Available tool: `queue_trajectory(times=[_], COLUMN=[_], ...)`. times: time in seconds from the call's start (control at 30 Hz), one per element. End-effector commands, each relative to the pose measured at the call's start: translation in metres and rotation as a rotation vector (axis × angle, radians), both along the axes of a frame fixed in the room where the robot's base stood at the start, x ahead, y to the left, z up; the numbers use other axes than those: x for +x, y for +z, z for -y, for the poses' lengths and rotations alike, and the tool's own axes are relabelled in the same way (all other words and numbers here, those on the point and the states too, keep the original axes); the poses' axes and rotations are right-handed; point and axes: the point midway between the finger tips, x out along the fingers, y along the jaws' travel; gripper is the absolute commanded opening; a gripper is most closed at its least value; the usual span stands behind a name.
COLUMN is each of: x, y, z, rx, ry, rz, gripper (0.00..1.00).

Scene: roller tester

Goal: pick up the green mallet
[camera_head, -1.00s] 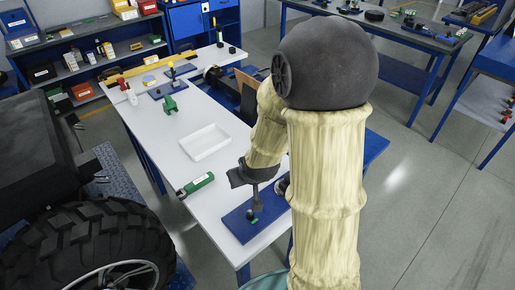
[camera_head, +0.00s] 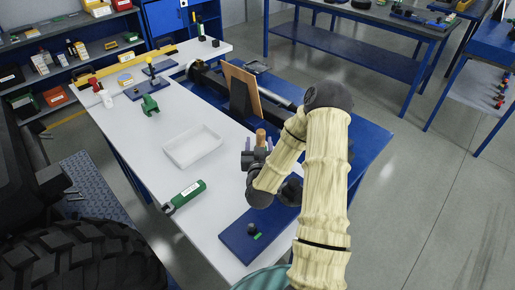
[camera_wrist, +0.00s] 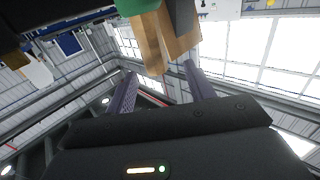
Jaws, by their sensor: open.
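My gripper (camera_head: 259,144) is open, low over the right side of the white bench, with its fingers pointing away from the head camera. A short wooden, handle-like piece (camera_head: 261,137) shows between or just beyond the fingers. In the wrist view, a wooden piece (camera_wrist: 151,42) hangs from a green part (camera_wrist: 136,6) at the top edge, its end close to the gap between the two purple fingers (camera_wrist: 160,72). This looks like the green mallet, but its head is cut off there and I cannot make it out in the head view. I cannot tell whether the fingers touch it.
A white tray (camera_head: 192,158), a green tool (camera_head: 187,195) and a small green device (camera_head: 150,105) are on the white bench. A blue plate (camera_head: 238,242) lies at its near end. An upright tan board (camera_head: 243,85) stands beyond my gripper.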

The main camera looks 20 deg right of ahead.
Motion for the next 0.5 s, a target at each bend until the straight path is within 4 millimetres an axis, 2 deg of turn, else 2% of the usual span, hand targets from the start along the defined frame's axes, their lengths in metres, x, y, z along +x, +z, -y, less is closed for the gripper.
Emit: queue_trajectory(times=[0.33,0.5], x=[0.002,0.014], y=[0.001,0.001], z=[-0.005,0.003], rx=[-0.002,-0.002], ry=[0.004,0.000], rz=[0.009,0.010], gripper=[0.54,0.54])
